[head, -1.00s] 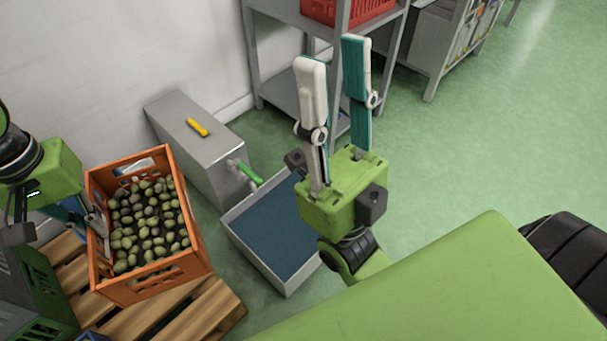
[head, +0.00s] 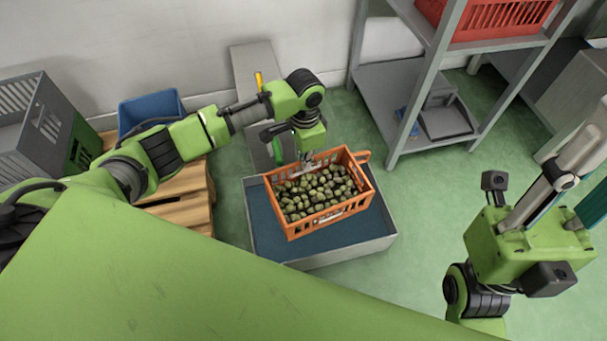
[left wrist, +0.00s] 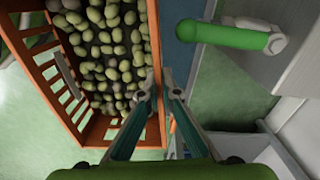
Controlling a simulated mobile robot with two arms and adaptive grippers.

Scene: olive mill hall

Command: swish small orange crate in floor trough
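The small orange crate (head: 352,206), filled with green and dark olives (head: 318,190), is over the grey floor trough (head: 345,254) with its dark blue liquid (head: 264,218). I cannot tell whether its base touches the liquid. My left gripper (head: 306,157) is at the crate's back side. In the left wrist view, its two fingers (left wrist: 156,84) straddle and pinch the crate wall (left wrist: 152,30). My right gripper (head: 572,195) is at the far right, empty, fingers apart, partly cut off by the picture edge.
A green tap handle (left wrist: 225,36) is close by the trough. A grey metal box (head: 255,75) stands behind. A wooden pallet (head: 184,187) with a blue crate (head: 150,108) is at left. A shelf rack (head: 375,95) with a red crate (head: 490,30) is at right.

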